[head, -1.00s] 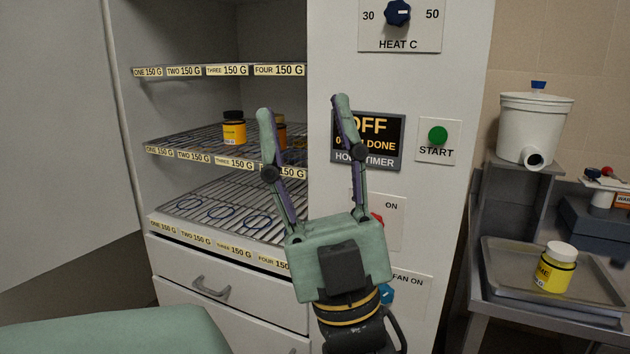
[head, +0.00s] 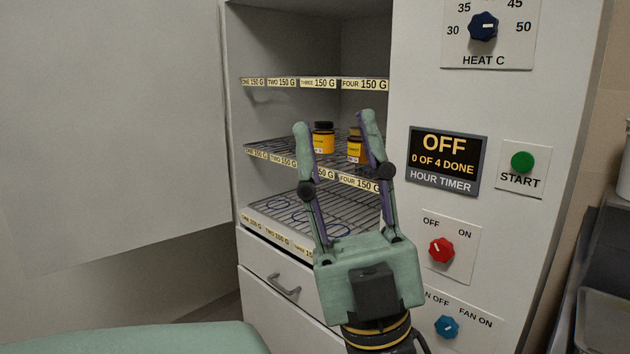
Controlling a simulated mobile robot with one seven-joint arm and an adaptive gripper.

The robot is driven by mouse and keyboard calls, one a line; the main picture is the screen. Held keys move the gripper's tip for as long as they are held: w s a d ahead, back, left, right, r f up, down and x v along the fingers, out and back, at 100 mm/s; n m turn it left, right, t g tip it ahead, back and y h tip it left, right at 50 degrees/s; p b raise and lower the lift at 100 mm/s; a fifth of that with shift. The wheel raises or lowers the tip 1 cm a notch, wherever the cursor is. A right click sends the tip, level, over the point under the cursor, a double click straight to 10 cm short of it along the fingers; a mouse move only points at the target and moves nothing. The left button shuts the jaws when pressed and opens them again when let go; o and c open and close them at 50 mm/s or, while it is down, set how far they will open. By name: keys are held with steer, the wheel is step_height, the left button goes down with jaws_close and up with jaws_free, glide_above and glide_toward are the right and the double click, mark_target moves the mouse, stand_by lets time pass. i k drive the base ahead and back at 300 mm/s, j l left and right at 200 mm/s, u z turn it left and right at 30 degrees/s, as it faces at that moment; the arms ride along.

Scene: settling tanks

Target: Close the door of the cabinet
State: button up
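The cabinet (head: 405,235) stands open in the head view, with labelled wire shelves inside. Its door (head: 110,120) is a large pale panel at the left, swung wide open. My gripper (head: 334,120) is open and empty, fingers pointing up, in front of the shelves and to the right of the door. It appears clear of the door. Two yellow jars with dark lids stand on the middle shelf: one jar (head: 323,138) shows between my fingers, and the other jar (head: 354,148) is partly hidden by my right finger.
The control panel has a heat knob (head: 483,26), a timer display (head: 447,160) reading OFF and 0 OF 4 DONE, a green start button (head: 522,162), a red knob (head: 441,250) and a blue knob (head: 446,327). A drawer handle (head: 284,287) sticks out below the shelves.

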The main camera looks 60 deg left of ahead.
mark_target(113, 136)
steer(key=u, duration=1.65)
steer(key=j+u, duration=0.2)
steer(key=u, duration=0.2)
steer(key=j+u, duration=0.2)
steer(key=u, duration=0.25)
steer(key=i+j+u, duration=0.15)
steer(key=j, duration=0.25)
steer(key=i+j+u, duration=0.15)
steer(key=j, duration=0.2)
steer(key=i+j+u, duration=0.15)
steer(key=j, duration=0.25)
steer(key=i+j, duration=0.15)
steer(key=j, duration=0.15)
steer(key=i+j, duration=0.1)
steer(key=j, duration=0.15)
steer(key=i+j, duration=0.15)
steer(key=j, duration=0.15)
